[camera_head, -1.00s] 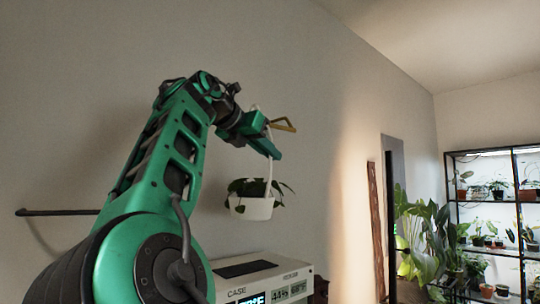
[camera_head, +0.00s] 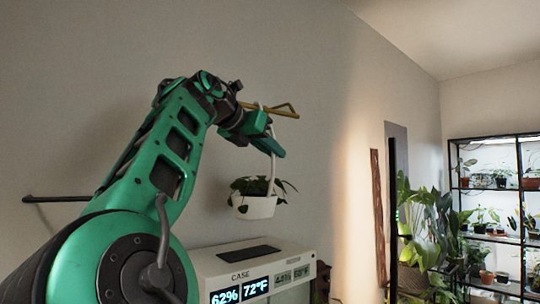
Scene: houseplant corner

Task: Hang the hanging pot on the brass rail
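The hanging pot (camera_head: 254,207) is white, with a trailing green plant and a thin pale handle. It hangs nearly upright in the air below my gripper (camera_head: 271,138). My gripper is shut on the handle, near its upper part. The brass rail (camera_head: 285,108) juts from the wall just above and behind the gripper, with an angled outer end. The top of the handle overlaps the rail in the picture. I cannot tell whether it is over the rail, touching it, or only in front of it. My gripper and wrist hide part of the rail.
A white case (camera_head: 250,268) with lit displays stands below the pot. A dark bar (camera_head: 55,199) sticks out at the left wall. A plant shelf (camera_head: 500,190) and large leafy plants (camera_head: 420,215) are at the right. The air around the pot is clear.

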